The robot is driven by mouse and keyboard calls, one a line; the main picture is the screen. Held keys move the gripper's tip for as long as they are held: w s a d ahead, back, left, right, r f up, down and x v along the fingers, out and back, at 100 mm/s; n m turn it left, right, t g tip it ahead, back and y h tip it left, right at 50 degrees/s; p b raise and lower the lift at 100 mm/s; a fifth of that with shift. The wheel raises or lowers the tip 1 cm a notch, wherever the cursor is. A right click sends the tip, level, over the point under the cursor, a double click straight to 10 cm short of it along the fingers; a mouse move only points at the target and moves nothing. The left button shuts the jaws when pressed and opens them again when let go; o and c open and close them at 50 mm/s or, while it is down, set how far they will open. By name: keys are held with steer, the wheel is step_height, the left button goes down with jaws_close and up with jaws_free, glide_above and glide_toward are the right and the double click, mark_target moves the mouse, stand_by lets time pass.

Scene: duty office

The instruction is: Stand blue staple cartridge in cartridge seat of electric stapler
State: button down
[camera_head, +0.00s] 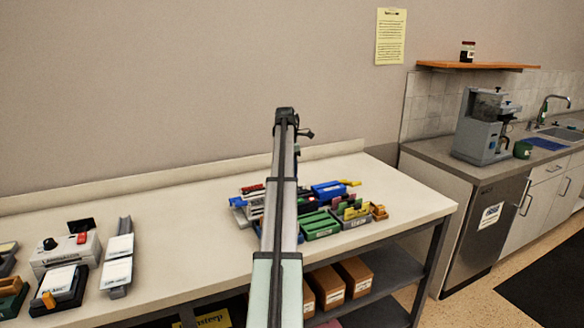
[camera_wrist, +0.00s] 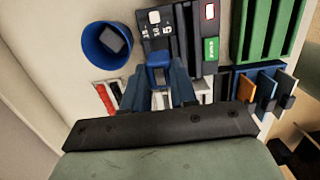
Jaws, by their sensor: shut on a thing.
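In the wrist view my gripper (camera_wrist: 161,88) is shut on a blue block, which I take for the blue staple cartridge (camera_wrist: 158,61). Its top shows between the two dark blue-grey fingers; its lower part is hidden. Just beyond it is a dark grey device with a white button, dial marks and a green label, probably the electric stapler (camera_wrist: 183,43). The cartridge overlaps the device's near edge in this view; I cannot tell whether they touch. The seat is not clearly visible. In the head view my arm hides the gripper and cartridge.
A blue cup (camera_wrist: 107,47) with a dark thing inside stands left of the gripper. Green trays (camera_wrist: 270,30) and coloured upright files (camera_wrist: 262,88) are at right. In the head view, a laminator (camera_head: 67,252) stands at the white table's (camera_head: 170,235) left; the middle-left table is clear.

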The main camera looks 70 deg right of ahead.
steer(key=shift+f, duration=0.1)
steer(key=shift+f, duration=3.65)
steer(key=c, duration=0.8)
jaws_free()
steer(key=shift+s, duration=0.1)
steer(key=shift+r, duration=0.1)
steer(key=shift+r, duration=4.45)
